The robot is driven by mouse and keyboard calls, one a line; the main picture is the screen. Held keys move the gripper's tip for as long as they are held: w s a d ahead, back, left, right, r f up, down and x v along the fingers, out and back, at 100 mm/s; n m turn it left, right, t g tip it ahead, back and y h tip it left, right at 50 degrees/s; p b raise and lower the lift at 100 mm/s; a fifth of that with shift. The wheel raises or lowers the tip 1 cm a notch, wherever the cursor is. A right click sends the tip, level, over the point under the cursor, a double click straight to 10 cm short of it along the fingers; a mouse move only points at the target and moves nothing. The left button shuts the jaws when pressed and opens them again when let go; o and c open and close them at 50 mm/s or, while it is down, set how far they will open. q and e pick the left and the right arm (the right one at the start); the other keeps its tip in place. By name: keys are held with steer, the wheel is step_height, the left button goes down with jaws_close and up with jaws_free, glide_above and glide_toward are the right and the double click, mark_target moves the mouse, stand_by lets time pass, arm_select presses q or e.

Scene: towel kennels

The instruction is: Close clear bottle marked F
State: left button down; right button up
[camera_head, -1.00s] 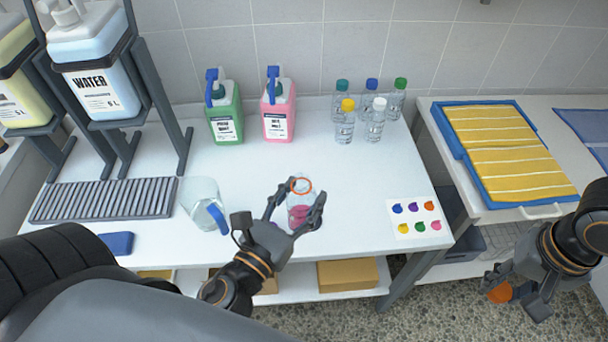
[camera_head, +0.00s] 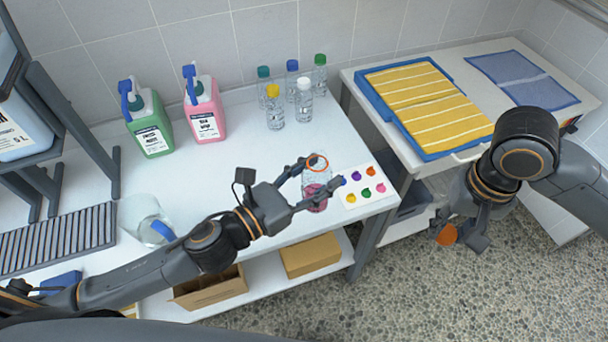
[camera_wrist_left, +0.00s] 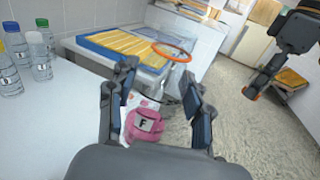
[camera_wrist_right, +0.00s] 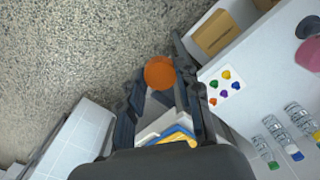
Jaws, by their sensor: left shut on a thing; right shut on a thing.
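The clear bottle marked F (camera_head: 316,190) has pink contents low inside and an orange ring at its open top. Its F label shows in the left wrist view (camera_wrist_left: 148,125). My left gripper (camera_head: 320,174) is shut around the bottle's sides and holds it roughly upright near the table's front right. My right gripper (camera_head: 456,233) is shut on an orange cap (camera_head: 447,235), out over the floor, right of the table. The cap also shows between the fingers in the right wrist view (camera_wrist_right: 159,72). Bottle and cap are well apart.
A card with coloured spots (camera_head: 363,187) lies right beside the bottle. Several capped bottles (camera_head: 304,100) stand at the back, with green (camera_head: 150,125) and pink (camera_head: 205,112) jugs to their left. A clear pitcher (camera_head: 145,220) stands left. A blue tray with yellow cloth (camera_head: 420,100) lies on the right table.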

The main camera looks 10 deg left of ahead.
stand_by(0.4)
steer(key=w+a+r+n, duration=0.2)
steer(key=w+a+r, duration=0.15)
steer(key=a, duration=0.25)
steer(key=w+a+r+n, duration=0.1)
steer(key=w+a+r, duration=0.1)
steer(key=a+r, duration=0.3)
step_height(320, 180, up, 7)
steer(key=n, duration=0.3)
glide_above(319, 157)
steer(key=shift+a, duration=0.1)
steer(key=shift+f, duration=1.95)
steer(key=shift+f, duration=0.85)
steer(key=shift+f, duration=0.55)
